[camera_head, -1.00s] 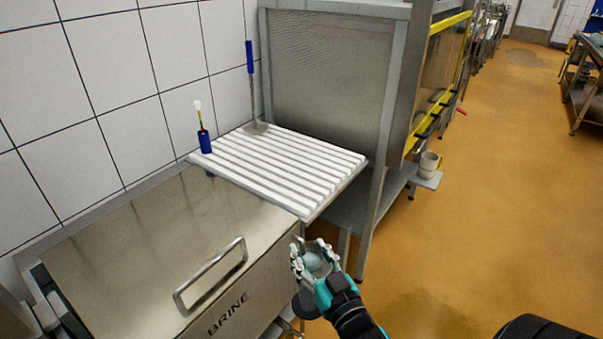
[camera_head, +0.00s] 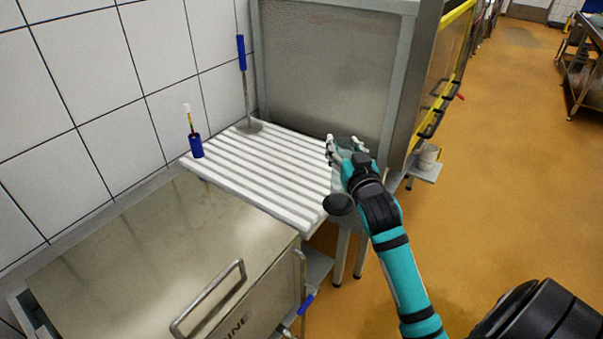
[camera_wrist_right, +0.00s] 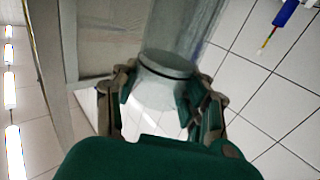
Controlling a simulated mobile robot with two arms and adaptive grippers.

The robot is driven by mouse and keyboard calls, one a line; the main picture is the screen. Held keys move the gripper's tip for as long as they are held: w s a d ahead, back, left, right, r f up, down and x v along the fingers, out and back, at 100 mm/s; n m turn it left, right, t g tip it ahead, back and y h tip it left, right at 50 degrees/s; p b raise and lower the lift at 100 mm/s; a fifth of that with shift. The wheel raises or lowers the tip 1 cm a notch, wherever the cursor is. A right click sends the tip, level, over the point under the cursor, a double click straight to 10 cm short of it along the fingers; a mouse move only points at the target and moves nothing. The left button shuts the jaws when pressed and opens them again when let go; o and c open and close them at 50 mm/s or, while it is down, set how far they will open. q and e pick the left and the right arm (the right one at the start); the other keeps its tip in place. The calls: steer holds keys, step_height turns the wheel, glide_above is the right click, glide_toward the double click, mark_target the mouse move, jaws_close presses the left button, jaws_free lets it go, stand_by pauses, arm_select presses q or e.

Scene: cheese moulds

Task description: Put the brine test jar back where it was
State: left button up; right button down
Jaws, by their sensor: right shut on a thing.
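The clear glass jar (camera_wrist_right: 168,88) is between the fingers of my right gripper (camera_wrist_right: 165,95), as the right wrist view shows. In the head view my right gripper (camera_head: 345,148) is at the right edge of the white ribbed board (camera_head: 250,170), shut on the jar, which is mostly hidden there by the fingers. I cannot tell whether the jar touches the board. My left gripper is not in view.
A blue holder with a thin coloured stem (camera_head: 196,146) stands at the board's left edge. The brine vat lid (camera_head: 160,260) lies in front. The board's middle is clear.

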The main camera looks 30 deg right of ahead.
steer(key=w+a+f+p, duration=0.1)
steer(key=w+f+p, duration=0.2)
steer(key=w, duration=1.2)
steer(key=shift+w+f, duration=0.4)
steer(key=shift+f, duration=0.45)
steer(key=shift+f, duration=0.2)
steer(key=c, duration=0.7)
jaws_free()
steer(key=shift+s+a, duration=0.1)
steer(key=b+v, duration=0.1)
steer(key=v, duration=1.1)
steer(key=shift+r+b, duration=0.1)
steer(key=shift+b, duration=0.2)
